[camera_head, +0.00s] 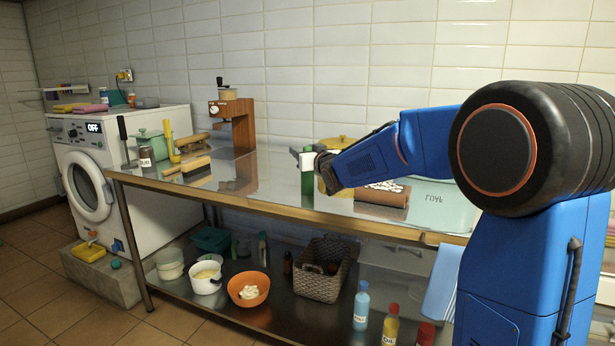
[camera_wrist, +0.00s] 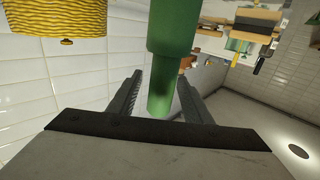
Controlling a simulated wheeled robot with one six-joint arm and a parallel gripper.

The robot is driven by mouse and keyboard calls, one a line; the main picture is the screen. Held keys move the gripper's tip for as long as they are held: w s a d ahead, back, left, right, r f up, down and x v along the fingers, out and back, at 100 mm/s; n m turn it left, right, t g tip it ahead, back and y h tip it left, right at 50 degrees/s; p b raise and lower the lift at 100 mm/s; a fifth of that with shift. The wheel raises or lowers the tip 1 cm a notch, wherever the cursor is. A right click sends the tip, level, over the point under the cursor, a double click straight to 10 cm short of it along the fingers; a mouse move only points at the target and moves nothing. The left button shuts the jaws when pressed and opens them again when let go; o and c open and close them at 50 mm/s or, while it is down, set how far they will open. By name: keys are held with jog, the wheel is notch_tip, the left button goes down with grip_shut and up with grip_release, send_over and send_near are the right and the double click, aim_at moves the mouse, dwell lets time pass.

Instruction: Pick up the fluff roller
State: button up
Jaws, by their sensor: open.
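A green, stepped cylinder (camera_head: 308,187) stands upright near the front edge of the steel table; I take it for the fluff roller, but its full shape is not clear. In the wrist view the green cylinder (camera_wrist: 172,35) comes down from the top edge and narrows between the fingers. My gripper (camera_head: 304,158) is at its upper part. In the wrist view my gripper (camera_wrist: 160,92) is open, one finger on each side of the narrow green part, with gaps visible. Part of the cylinder is hidden by the gripper in the head view.
A wooden coffee grinder (camera_head: 236,122) stands farther left.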

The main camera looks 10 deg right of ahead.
jog(key=shift+w, duration=0.4)
jog(key=c, duration=1)
jog(key=shift+c, duration=0.2)
